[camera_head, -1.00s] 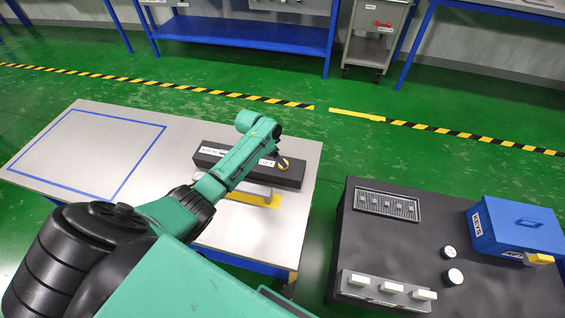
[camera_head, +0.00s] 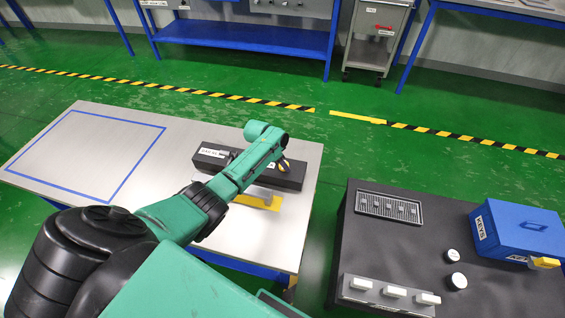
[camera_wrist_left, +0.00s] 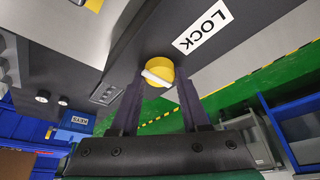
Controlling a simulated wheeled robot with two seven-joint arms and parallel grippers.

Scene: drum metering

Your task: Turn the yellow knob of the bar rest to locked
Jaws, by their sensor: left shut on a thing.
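The bar rest (camera_head: 291,180) is a long dark block with white labels near the back right of the light table. Its yellow knob (camera_wrist_left: 158,71) shows a white stripe across its face in the left wrist view. A white LOCK label (camera_wrist_left: 202,28) lies beside the knob, and the stripe does not point straight at it. My left gripper (camera_wrist_left: 160,83) has its two dark fingers on either side of the knob and is shut on it. In the head view my arm covers the middle of the bar rest; only a bit of yellow (camera_head: 285,164) shows at the knob. My right gripper is not in view.
The light table (camera_head: 65,185) has a blue taped outline and a yellow patch (camera_head: 258,201) in front of the bar rest. A dark table (camera_head: 410,255) at the right bears a blue KEYS box (camera_head: 518,232), a slotted tray and white-topped parts.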

